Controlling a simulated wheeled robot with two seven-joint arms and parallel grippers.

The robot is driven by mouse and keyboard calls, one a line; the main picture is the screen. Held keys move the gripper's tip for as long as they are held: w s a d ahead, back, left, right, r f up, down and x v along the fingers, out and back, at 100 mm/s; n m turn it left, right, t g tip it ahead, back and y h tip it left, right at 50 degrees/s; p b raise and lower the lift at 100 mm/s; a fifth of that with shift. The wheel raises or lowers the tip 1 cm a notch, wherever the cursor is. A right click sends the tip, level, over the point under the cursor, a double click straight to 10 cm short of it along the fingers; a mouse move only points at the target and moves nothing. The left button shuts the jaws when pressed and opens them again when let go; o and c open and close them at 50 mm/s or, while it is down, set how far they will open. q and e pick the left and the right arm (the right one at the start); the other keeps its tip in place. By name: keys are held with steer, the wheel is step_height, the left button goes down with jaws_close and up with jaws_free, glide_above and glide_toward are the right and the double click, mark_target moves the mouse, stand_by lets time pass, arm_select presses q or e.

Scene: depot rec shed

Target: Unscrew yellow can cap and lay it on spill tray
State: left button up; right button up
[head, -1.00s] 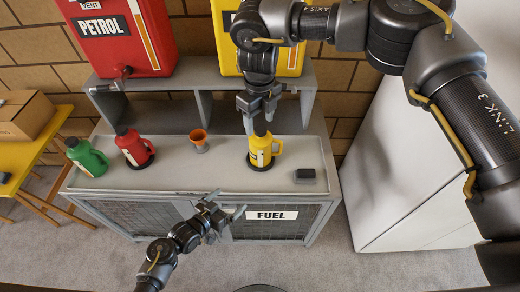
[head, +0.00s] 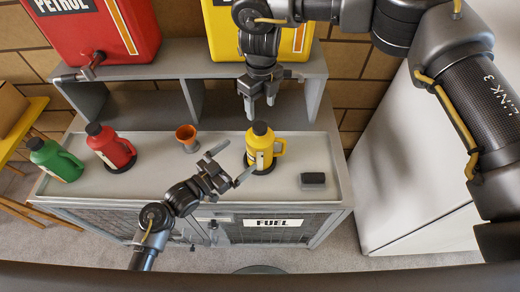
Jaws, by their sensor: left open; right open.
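The yellow can (head: 256,146) stands upright on a black round base on the grey bench, its handle to the right. Its black cap (head: 260,128) is on top. My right gripper (head: 260,111) points down just above the cap, open and empty, its fingertips apart from it as far as I can tell. My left gripper (head: 232,163) is open and empty at the left of the can, fingers spread toward its body, not closed on it. The grey bench top with a raised rim (head: 215,181) looks like the spill tray.
A red can (head: 112,150) and a green can (head: 58,162) stand at the left. An orange cup (head: 187,134) is left of the yellow can, a small black block (head: 313,180) right of it. A grey shelf (head: 140,62) bears red and yellow containers behind. A white cabinet (head: 400,170) stands right.

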mark_target(256, 139)
steer(key=shift+w+f+b, duration=0.15)
steer(key=shift+f+b, duration=0.15)
steer(key=shift+f, duration=0.3)
arm_select(q)
steer(key=shift+w+f, duration=0.85)
arm_select(e)
steer(key=shift+w+a+f, duration=0.1)
steer(key=shift+w+f, duration=0.2)
steer(key=shift+w, duration=0.4)
arm_select(q)
steer(key=shift+w+d+r, duration=0.1)
steer(key=shift+d, duration=0.05)
arm_select(e)
steer(key=shift+s+r, duration=0.1)
steer(key=shift+s, duration=0.05)
arm_select(q)
steer(key=x, duration=0.8)
steer(key=shift+d, duration=0.1)
steer(key=shift+w+d, duration=0.45)
steer(key=shift+d, duration=0.1)
arm_select(e)
steer(key=shift+s+r, duration=0.1)
steer(key=shift+s, duration=0.1)
arm_select(q)
steer(key=shift+w, duration=0.1)
arm_select(e)
steer(key=shift+w, duration=0.1)
